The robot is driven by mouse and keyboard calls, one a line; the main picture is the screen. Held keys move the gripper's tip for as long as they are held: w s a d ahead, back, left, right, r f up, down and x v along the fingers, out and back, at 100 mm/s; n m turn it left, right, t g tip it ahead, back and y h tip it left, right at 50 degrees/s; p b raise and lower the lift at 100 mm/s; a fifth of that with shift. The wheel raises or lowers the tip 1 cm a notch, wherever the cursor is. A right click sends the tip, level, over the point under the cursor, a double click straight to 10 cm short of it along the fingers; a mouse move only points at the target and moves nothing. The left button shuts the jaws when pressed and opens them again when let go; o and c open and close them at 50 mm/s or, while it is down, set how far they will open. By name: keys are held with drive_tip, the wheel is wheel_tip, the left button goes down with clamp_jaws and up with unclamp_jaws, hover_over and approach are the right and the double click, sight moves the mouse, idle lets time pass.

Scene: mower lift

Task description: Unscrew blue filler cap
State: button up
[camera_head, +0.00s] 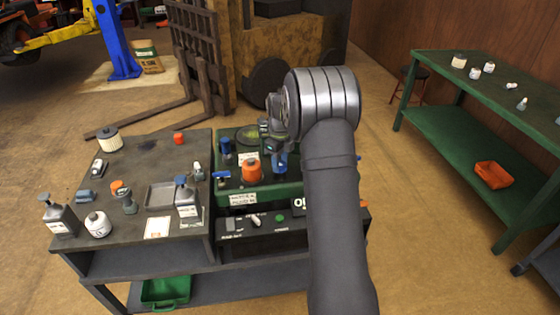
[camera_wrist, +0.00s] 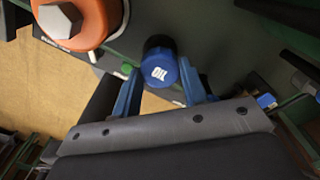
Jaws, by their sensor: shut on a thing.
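The blue filler cap (camera_wrist: 160,67), marked OIL in white, sits between the two blue fingers of my gripper (camera_wrist: 161,84) in the wrist view. The fingers are shut on its sides. In the head view my gripper (camera_head: 279,160) points down over the green machine body (camera_head: 265,195), just right of an orange cap (camera_head: 251,171).
The orange cap with its grey hex top (camera_wrist: 62,20) is close to my gripper at upper left in the wrist view. A second blue-topped part (camera_head: 225,146) stands at the machine's left. The dark bench (camera_head: 140,205) holds bottles, a filter and a tray (camera_head: 161,196).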

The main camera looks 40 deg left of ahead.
drive_tip(key=n, duration=0.4)
drive_tip(key=shift+n, duration=0.9)
drive_tip(key=n, duration=0.2)
drive_tip(key=shift+n, duration=2.1)
